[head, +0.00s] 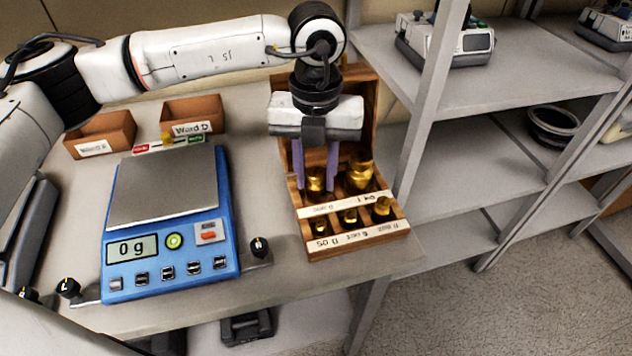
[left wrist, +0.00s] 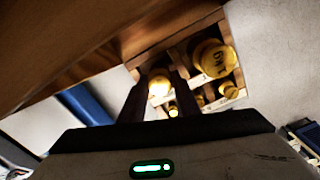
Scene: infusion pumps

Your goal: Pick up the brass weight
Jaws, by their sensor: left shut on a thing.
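Several brass weights stand in the compartments of an open wooden box (head: 340,244) on the table. My left gripper (head: 317,184) points down into the box from above. Its purple fingers are shut on a brass weight (head: 316,179) in the back-left compartment. That weight also shows between the fingers in the left wrist view (left wrist: 159,85). A larger brass weight (head: 359,172) stands in the compartment to the right, and it also shows in the left wrist view (left wrist: 213,58). Smaller weights (head: 350,216) stand in the front row. My right gripper is not in view.
A blue scale (head: 170,228) reading 0 g stands left of the box. Two small wooden trays (head: 100,135) (head: 193,114) labelled as wards are behind it. The box's raised lid is close behind the gripper. A metal shelf post (head: 432,90) rises to the right.

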